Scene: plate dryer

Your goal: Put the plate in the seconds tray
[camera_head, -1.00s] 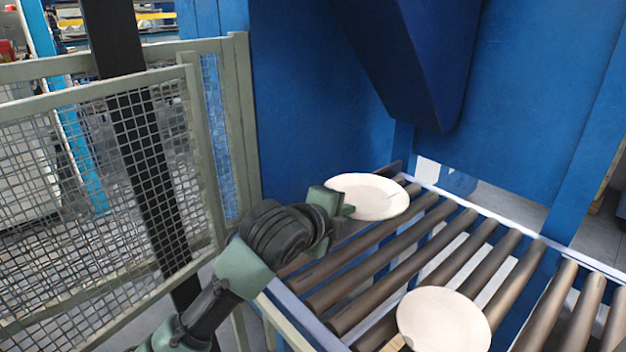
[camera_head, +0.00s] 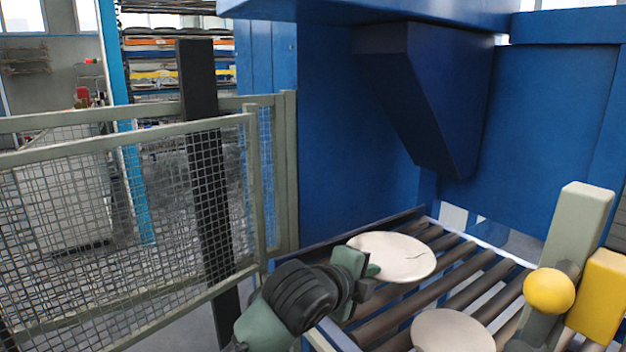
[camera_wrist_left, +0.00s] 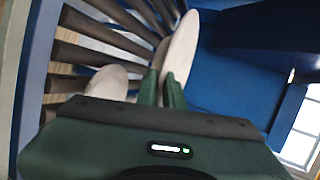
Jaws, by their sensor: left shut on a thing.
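My left gripper (camera_head: 370,271) comes in from the lower left and is shut on the near left rim of a pale round plate (camera_head: 398,258). A thin dark crack-like line shows on this plate's right side. The plate appears over the far left part of the rollers; its exact height is hard to tell. In the left wrist view the plate (camera_wrist_left: 182,50) stands edge-on between the fingers (camera_wrist_left: 161,90). A second pale plate (camera_head: 452,333) lies on the rollers nearer to me. No seconds tray can be made out. My right gripper is not in view.
The roller conveyor (camera_head: 428,286) runs beneath a blue machine (camera_head: 545,130) with a dark blue chute (camera_head: 425,95). A mesh fence (camera_head: 130,210) stands left. A grey-green post (camera_head: 580,225) with a yellow knob (camera_head: 549,291) and yellow box (camera_head: 602,295) stands at right.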

